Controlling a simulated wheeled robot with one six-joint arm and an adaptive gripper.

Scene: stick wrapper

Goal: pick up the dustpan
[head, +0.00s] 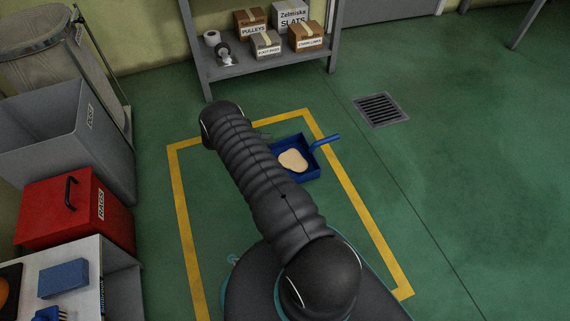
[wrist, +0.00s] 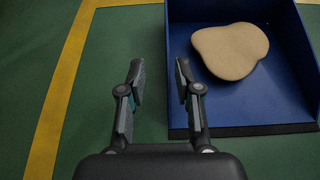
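The blue dustpan (head: 313,168) lies on the green floor inside the yellow line, right of my arm in the head view. Its handle (head: 326,140) points up and to the right there. A flat beige patch or lump (head: 292,160) lies in the pan. In the wrist view the pan (wrist: 250,108) fills the upper right, with the beige lump (wrist: 231,50) in it, and the handle is out of frame. My gripper (wrist: 159,72) is open and empty. Its right finger overlaps the pan's left edge in the picture; its left finger is over bare floor. I cannot tell its height.
A grey shelf (head: 270,67) with boxes and rolls stands at the back. A red box (head: 75,212), a grey bin (head: 70,125) and a white cabinet (head: 75,262) line the left side. A floor drain (head: 381,110) is at the right. The floor right of the yellow line is clear.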

